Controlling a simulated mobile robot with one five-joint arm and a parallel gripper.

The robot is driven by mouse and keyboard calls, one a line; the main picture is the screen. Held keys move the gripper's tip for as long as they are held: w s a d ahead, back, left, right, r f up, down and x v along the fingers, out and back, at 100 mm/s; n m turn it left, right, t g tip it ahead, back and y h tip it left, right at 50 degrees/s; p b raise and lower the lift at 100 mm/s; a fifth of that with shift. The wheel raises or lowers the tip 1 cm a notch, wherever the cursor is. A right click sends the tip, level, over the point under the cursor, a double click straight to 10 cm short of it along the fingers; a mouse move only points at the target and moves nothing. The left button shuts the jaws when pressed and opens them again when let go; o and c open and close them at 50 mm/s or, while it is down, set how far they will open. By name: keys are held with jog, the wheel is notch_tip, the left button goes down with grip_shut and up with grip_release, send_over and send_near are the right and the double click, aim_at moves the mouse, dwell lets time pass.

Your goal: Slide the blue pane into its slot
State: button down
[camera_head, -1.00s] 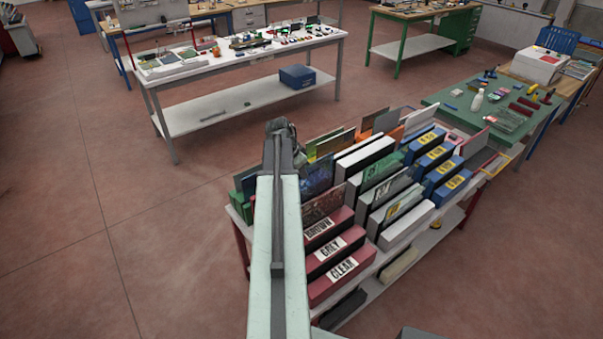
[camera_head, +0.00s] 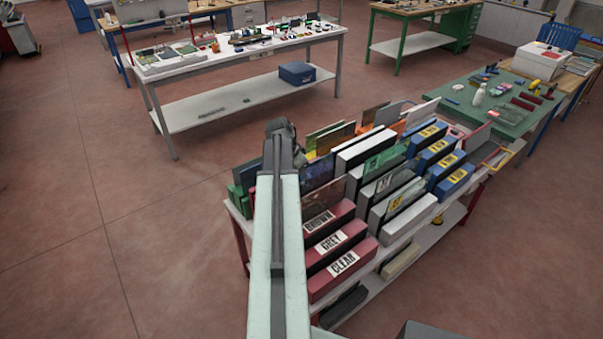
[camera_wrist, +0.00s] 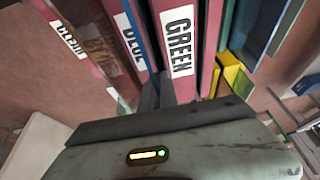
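In the wrist view my gripper (camera_wrist: 158,88) has its dark fingers close together at the gap between two red blocks, labelled BLUE (camera_wrist: 131,44) and GREEN (camera_wrist: 179,42). The thin edge of the blue pane (camera_wrist: 143,28) stands upright in this gap and runs down to the fingertips, which appear shut on it. How deep the pane sits is hidden. The rack's nearer red blocks, labelled BROWN, GREY and CLEAR (camera_head: 340,263), show right of my arm.
A brown pane (camera_wrist: 98,45) stands left of the BLUE block, and a yellow piece (camera_wrist: 230,75) lies right of the GREEN block. White and blue blocks (camera_head: 452,181) with more panes fill the rack's right side. Open floor (camera_head: 170,240) lies left of the rack.

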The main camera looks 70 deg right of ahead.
jog(key=shift+f+b, duration=0.4)
jog(key=c, duration=1.6)
grip_release()
jog(key=shift+o, duration=0.2)
jog(key=p+v, duration=0.7)
jog(key=shift+s+d+r, duration=0.1)
jog(key=shift+r, duration=0.1)
jog(key=shift+a+r, duration=0.2)
